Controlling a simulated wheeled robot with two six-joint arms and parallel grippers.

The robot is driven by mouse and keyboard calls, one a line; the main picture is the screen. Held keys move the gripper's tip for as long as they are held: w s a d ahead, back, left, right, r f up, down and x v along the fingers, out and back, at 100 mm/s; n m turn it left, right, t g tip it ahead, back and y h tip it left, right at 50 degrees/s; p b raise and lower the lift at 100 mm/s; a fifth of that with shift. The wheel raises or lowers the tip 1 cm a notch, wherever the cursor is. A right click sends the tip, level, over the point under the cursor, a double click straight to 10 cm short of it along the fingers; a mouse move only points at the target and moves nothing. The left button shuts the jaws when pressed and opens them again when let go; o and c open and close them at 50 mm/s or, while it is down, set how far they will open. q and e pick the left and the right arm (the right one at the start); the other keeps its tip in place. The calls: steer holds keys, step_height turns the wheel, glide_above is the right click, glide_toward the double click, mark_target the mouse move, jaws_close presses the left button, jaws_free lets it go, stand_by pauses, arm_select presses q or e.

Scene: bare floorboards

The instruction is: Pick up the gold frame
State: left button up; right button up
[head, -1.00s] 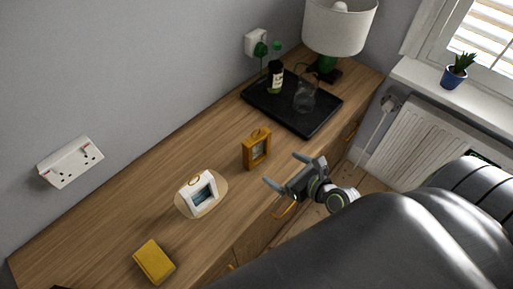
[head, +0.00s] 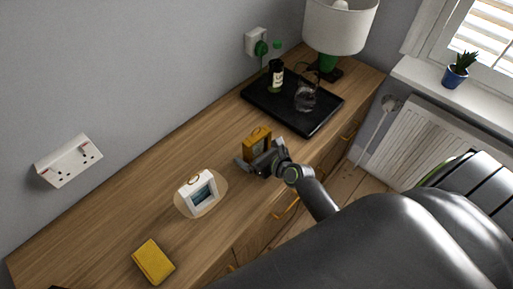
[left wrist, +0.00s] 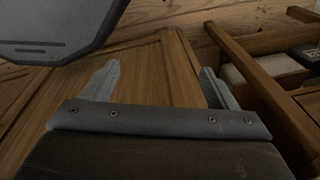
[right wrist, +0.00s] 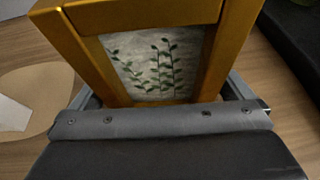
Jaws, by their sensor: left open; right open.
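The gold frame (head: 256,139) stands upright on the wooden cabinet top. In the right wrist view the gold frame (right wrist: 149,15) fills the upper middle, with a green leafy print inside. My right gripper (head: 261,158) is at the frame's front, open, its fingers on either side of the frame's lower part; the fingertips are largely hidden behind it. Whether they touch it I cannot tell. My left gripper (left wrist: 160,82) is open and empty in the left wrist view, facing wooden panels; it is outside the head view.
A white frame (head: 198,191) on a round wooden mat (head: 181,207) stands left of the gold frame. A yellow box (head: 153,262) lies nearer the front. A black tray (head: 262,107) with a bottle (head: 276,79) and a glass jug (head: 305,97) is behind, beside the lamp (head: 338,27).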

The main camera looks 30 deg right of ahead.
steer(key=shift+w+a+f, duration=0.15)
steer(key=shift+w+f, duration=0.1)
steer(key=shift+w, duration=0.35)
steer(key=c, duration=1)
steer(key=shift+r, duration=0.5)
steer(key=shift+c, duration=0.2)
step_height(320, 180, up, 9)
steer(key=p, duration=0.3)
steer(key=shift+p, duration=0.4)
